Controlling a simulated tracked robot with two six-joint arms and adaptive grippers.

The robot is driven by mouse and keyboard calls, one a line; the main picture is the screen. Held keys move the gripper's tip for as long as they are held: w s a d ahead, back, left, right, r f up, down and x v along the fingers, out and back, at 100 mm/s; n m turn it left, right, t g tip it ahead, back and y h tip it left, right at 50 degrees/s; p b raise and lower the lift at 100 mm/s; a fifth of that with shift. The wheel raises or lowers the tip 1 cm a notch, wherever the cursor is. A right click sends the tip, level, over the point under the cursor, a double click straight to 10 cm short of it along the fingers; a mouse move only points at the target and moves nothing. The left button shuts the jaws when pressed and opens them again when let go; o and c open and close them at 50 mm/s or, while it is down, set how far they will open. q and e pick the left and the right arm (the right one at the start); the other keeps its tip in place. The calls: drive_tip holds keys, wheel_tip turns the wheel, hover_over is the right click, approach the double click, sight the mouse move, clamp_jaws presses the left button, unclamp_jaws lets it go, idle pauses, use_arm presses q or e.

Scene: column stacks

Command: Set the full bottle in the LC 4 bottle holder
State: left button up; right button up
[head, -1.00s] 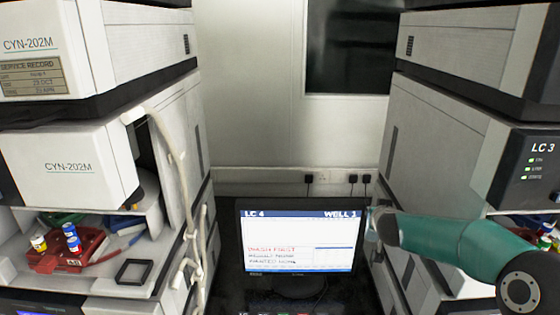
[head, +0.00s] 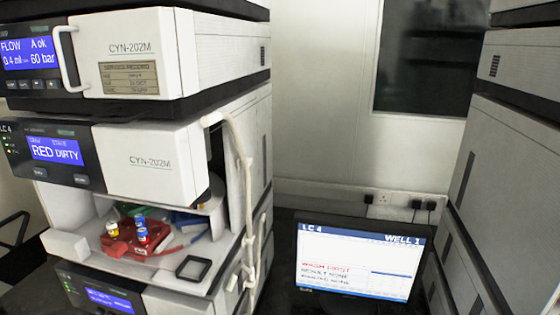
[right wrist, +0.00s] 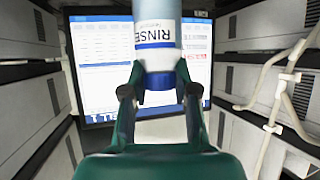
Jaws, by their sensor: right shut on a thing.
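My right gripper (right wrist: 159,91) is shut on a bottle (right wrist: 157,35) in the right wrist view. The bottle is pale blue with a white label reading RINSE, upside down in that picture. Its far end is cut off by the picture edge. In the head view the LC 4 stack (head: 150,165) stands at the left, with a display reading RED DIRTY. A small black square frame (head: 190,279), perhaps the bottle holder, lies on the stack's ledge at its front right corner. It looks empty. Neither gripper shows in the head view.
A red tray (head: 125,250) with several small vials sits in the open bay left of the black frame. White tubing (head: 246,190) hangs down the stack's right edge. A monitor (head: 355,262) reading LC 4, WELL 1 stands right of it. Another stack (head: 505,150) is at the right.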

drive_tip(key=shift+s+a+r, duration=0.25)
drive_tip(key=shift+s+a, duration=0.3)
drive_tip(key=shift+a, duration=0.2)
drive_tip(key=shift+w+a+r, duration=0.1)
drive_tip(key=shift+w+r, duration=0.15)
drive_tip(key=shift+r, duration=0.2)
drive_tip(key=shift+m+h, duration=0.3)
drive_tip(key=shift+s+d+f, duration=0.2)
drive_tip(key=shift+f, duration=0.3)
drive_tip(key=w+d+r+m+h, duration=0.2)
drive_tip(key=w+d+r, duration=0.5)
drive_tip(key=d, duration=0.4)
drive_tip(key=w+d+r+m+g+h, duration=0.1)
drive_tip(key=w+d+r+m+h, duration=0.2)
drive_tip(key=w+d+r, duration=0.4)
drive_tip(key=d+r, duration=0.2)
drive_tip(key=d, duration=0.2)
drive_tip(key=shift+w+p, duration=0.4)
